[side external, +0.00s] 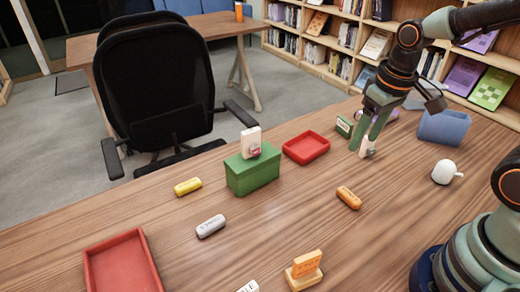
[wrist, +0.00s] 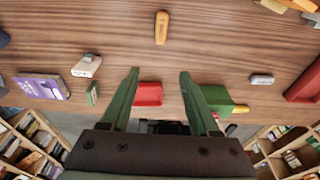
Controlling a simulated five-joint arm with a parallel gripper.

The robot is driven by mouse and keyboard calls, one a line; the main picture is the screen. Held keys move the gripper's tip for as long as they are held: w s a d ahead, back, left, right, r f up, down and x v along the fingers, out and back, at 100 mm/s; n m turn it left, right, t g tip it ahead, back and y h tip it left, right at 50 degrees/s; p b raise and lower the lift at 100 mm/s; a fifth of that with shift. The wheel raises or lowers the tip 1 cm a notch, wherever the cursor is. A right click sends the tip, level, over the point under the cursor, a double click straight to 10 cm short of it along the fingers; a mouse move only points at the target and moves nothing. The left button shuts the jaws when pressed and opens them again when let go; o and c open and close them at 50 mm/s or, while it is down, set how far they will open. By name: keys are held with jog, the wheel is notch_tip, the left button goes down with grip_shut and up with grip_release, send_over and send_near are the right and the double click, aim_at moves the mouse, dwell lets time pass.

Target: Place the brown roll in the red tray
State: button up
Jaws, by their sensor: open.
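The brown roll (side external: 348,198), orange-brown, lies on the table in front of my gripper; the wrist view shows it at the top middle (wrist: 161,27). My gripper (side external: 363,146) is open and points down above the table, with nothing between its fingers in the wrist view (wrist: 160,74). Two red trays are in view. A small one (side external: 294,154) stands left of my gripper and appears partly behind the fingers in the wrist view (wrist: 148,94). A larger one (side external: 96,281) is at the near left, cut by the frame; it shows at the right in the wrist view (wrist: 302,82). Both look empty.
A green box (side external: 252,175) bears a white item (side external: 250,138). Yellow (side external: 188,186) and grey (side external: 210,226) rolls lie left. An orange stand (side external: 304,270) is in front. A white item (side external: 363,150), white mug (side external: 446,173) and blue bin (side external: 446,128) are near my arm. The table middle is mostly clear.

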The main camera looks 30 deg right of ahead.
notch_tip(320, 180, up, 7)
jog(key=t, duration=0.3)
jog(key=shift+s, duration=0.4)
jog(key=shift+o, duration=0.8)
jog(key=shift+r, duration=0.2)
jog(key=o, duration=0.4)
jog(key=shift+s+r+t, duration=0.1)
jog(key=shift+r+t, duration=0.05)
jog(key=shift+t, duration=0.15)
jog(key=shift+o, duration=0.2)
